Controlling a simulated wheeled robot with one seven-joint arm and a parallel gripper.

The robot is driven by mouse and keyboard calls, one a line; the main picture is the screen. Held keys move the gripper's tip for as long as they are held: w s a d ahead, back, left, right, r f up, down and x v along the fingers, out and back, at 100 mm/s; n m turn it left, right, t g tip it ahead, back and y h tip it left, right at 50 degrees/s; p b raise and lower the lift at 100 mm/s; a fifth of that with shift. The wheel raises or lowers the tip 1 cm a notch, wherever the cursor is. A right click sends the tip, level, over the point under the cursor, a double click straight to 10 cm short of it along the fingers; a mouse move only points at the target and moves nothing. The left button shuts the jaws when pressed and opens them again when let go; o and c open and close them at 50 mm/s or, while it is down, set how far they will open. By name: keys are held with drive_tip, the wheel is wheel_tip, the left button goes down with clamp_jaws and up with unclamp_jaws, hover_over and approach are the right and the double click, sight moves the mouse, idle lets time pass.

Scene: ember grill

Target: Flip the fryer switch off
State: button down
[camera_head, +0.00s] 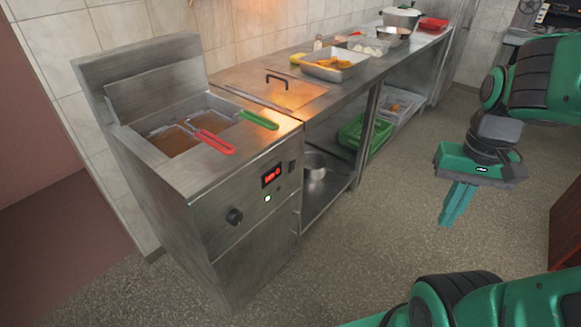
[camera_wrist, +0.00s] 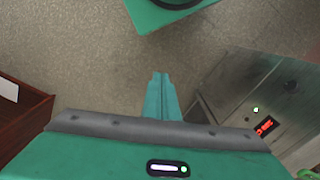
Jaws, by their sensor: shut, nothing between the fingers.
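The steel fryer (camera_head: 250,240) stands at the left in the head view.
Two baskets with red (camera_head: 215,142) and green (camera_head: 259,120) handles sit in the fryer. A steel counter (camera_head: 315,95) with a food tray (camera_head: 333,70) adjoins it; a green crate (camera_head: 365,138) is below. Open floor (camera_head: 375,215) lies between fryer and gripper.

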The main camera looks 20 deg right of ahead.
drive_tip(key=w+a+f+m+t+h, duration=0.1)
drive_tip(key=w+f+t, duration=0.15)
drive_tip(key=w, duration=0.75)
drive_tip(key=w+a+f+m+t+h, duration=0.1)
drive_tip(key=w+a+f, duration=0.15)
drive_tip(key=w, duration=0.65)
drive_tip(key=w+a+f+t, duration=0.2)
drive_tip(key=w+a+f, duration=0.1)
drive_tip(key=w+a, duration=0.3)
drive_tip(key=w+a+f+m+t+y, duration=0.1)
drive_tip(key=w+a+f+t, duration=0.1)
drive_tip(key=w+a, duration=0.5)
drive_tip(key=shift+w+f, duration=0.65)
drive_tip(key=shift+w, duration=0.4)
drive_tip(key=shift+t, duration=0.25)
